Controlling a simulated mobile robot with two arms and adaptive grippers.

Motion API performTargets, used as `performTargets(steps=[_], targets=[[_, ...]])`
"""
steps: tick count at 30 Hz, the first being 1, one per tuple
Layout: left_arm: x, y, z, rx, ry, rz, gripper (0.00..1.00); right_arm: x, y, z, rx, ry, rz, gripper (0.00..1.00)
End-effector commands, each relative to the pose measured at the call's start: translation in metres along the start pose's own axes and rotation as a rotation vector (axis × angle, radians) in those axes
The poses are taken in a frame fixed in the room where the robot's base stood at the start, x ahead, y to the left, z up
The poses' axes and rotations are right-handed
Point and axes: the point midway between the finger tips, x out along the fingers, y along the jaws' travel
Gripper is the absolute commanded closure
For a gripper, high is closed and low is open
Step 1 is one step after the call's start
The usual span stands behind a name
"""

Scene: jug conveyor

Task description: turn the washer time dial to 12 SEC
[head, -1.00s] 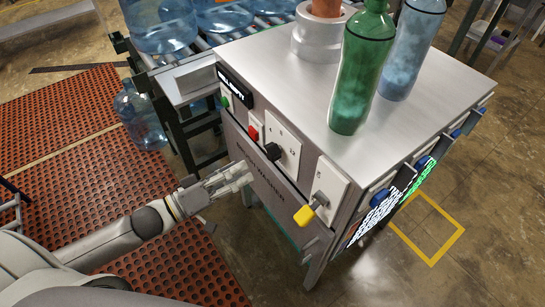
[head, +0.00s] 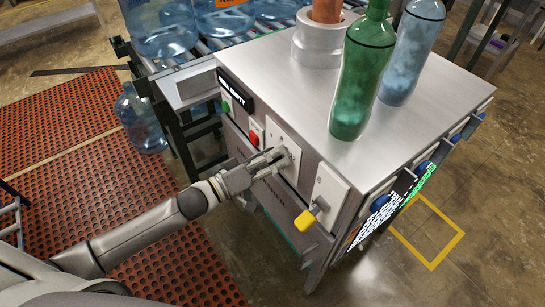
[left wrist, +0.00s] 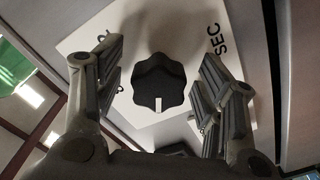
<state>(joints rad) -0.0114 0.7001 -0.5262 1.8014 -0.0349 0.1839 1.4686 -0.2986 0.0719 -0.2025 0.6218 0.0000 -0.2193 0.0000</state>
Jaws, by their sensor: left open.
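The washer time dial (left wrist: 158,82) is a black lobed knob on a white plate (left wrist: 88,40), with a white mark at its lower edge in the left wrist view. "SEC" is printed on the plate at the right of that view; the number marks are mostly hidden by my fingers. My left gripper (head: 280,160) is open, its fingers on either side of the dial, with gaps showing between fingers and knob. In the head view the gripper covers the dial, and part of the plate (head: 283,133) shows above it. My right gripper is not in view.
A green bottle (head: 360,85) and a clear blue bottle (head: 410,60) stand on the steel top. Large jugs sit on the conveyor behind.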

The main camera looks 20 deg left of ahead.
Motion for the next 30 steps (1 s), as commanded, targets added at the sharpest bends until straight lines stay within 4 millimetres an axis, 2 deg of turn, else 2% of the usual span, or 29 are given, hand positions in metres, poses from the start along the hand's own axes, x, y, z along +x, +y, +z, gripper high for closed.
performTargets(steps=[7, 18, 30], targets=[[0.0007, 0.0000, 0.0001, 0.000, 0.000, 0.000, 0.37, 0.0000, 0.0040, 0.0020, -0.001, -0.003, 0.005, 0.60], [0.0005, 0.0001, 0.0000, 0.000, 0.000, 0.000, 0.82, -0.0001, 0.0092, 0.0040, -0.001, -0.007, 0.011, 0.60], [0.0006, 0.0007, -0.0012, 0.082, 0.001, 0.000, 0.82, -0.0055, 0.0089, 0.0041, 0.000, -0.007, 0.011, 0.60]])
